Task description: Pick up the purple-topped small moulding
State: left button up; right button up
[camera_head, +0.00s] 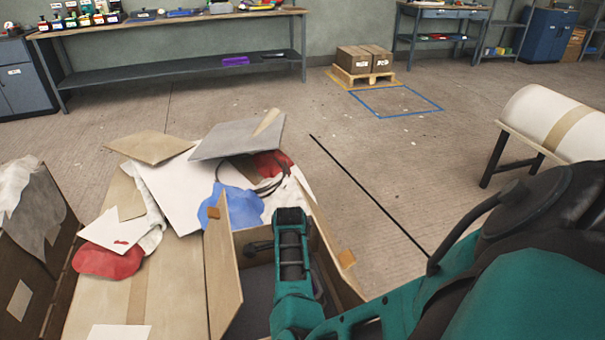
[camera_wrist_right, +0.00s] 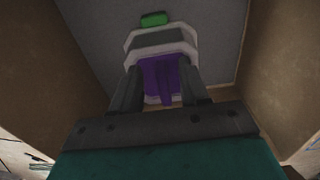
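The purple-topped small moulding (camera_wrist_right: 162,78) shows in the right wrist view, with a purple middle and a pale, angular rim. It lies over the grey floor of an open cardboard box (camera_head: 222,270). My right gripper (camera_wrist_right: 160,82) reaches down into this box, with one dark finger on each side of the purple part. I cannot tell whether the fingers press on it or stand just apart. In the head view, my right wrist and the box walls hide the moulding and the fingertips. My left gripper is not in view.
A small green piece (camera_wrist_right: 154,19) lies just beyond the moulding, and box walls (camera_wrist_right: 270,70) rise close on both sides. Sheets, a blue cloth (camera_head: 235,205) and a red cloth (camera_head: 108,262) lie around the box. Open floor (camera_head: 400,170) lies beyond.

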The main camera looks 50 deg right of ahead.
grip_shut()
dwell(1.3)
